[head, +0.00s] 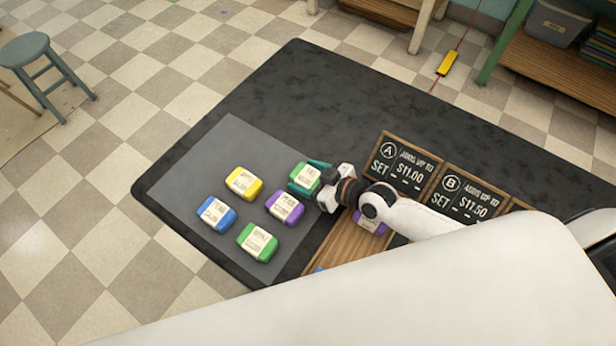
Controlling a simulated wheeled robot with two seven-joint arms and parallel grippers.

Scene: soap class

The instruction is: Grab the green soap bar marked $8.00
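A green soap bar (305,175) with a pale label lies at the back right of the group of soaps on the light grey mat (215,150). My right gripper (309,178) reaches it from the right, with teal fingers on either side of it. I cannot tell whether they touch or press on it. A second green soap bar (257,242) lies at the front of the mat, clear of the gripper. The price marks are too small to read, so I cannot tell which bar says $8.00. My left gripper is out of view.
Yellow (243,183), blue (216,213) and purple (284,207) soap bars lie close by on the mat. Another purple bar (370,221) sits on a wooden board (333,253), partly behind my arm. Signs A (405,165) and B (466,194) stand to the right.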

